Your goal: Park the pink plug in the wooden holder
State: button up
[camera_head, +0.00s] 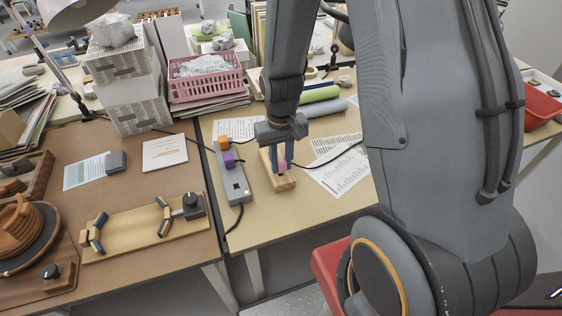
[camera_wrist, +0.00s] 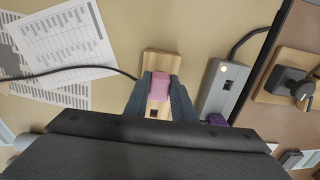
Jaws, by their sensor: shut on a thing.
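The pink plug (camera_head: 282,163) is between the fingers of my gripper (camera_head: 281,167), at the wooden holder (camera_head: 284,184). In the wrist view the pink plug (camera_wrist: 160,86) sits between both dark fingertips, over the light wooden holder (camera_wrist: 162,62). A dark square slot shows in the holder on the near side of the plug. My gripper is shut on the plug. The plug's lower end is hidden, so I cannot tell whether it is seated in the holder or just above it.
A grey power strip (camera_head: 236,182) with a purple plug (camera_head: 229,160) and an orange plug (camera_head: 224,142) lies left of the holder. A black cable (camera_head: 336,155) runs right over printed sheets (camera_head: 340,170). A pink basket (camera_head: 206,82) stands behind. The table front edge is close.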

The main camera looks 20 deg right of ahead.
jog(key=shift+f+b, duration=0.45)
jog(key=shift+f, duration=0.45)
dwell(0.4)
jog(key=o, duration=1.5)
jog(key=shift+r, duration=0.15)
jog(key=shift+r+p, duration=3.4)
jog(key=shift+r, duration=0.5)
